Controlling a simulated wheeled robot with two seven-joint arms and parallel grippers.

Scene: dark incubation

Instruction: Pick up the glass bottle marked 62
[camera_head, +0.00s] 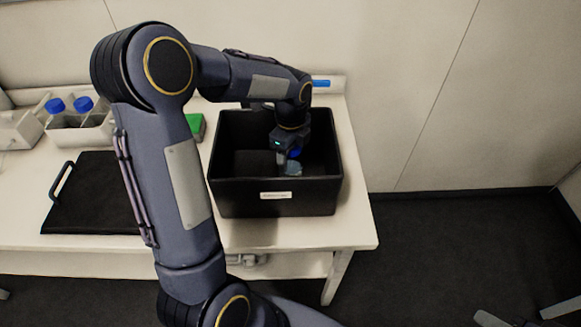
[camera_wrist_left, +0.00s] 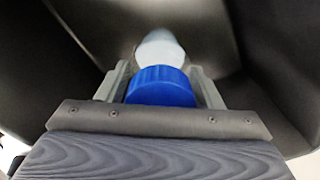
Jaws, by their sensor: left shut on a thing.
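My left gripper (camera_head: 289,158) reaches down into an open black box (camera_head: 277,208) on the table. It is shut on a glass bottle with a blue cap (camera_head: 296,153). In the left wrist view the blue cap (camera_wrist_left: 162,87) sits between the two fingers of the gripper (camera_wrist_left: 160,88), with the pale body of the bottle (camera_wrist_left: 160,47) beyond it. The bottle is inside the box; I cannot tell if it touches the floor of the box. No number on it can be read. My right gripper is not in view.
A rack (camera_head: 88,135) with two blue-capped bottles (camera_head: 84,104) stands at the left of the white table (camera_head: 345,232). A black lid or tray with a handle (camera_head: 88,200) lies in front of it. A green item (camera_head: 196,124) is beside the box. A wall rises behind.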

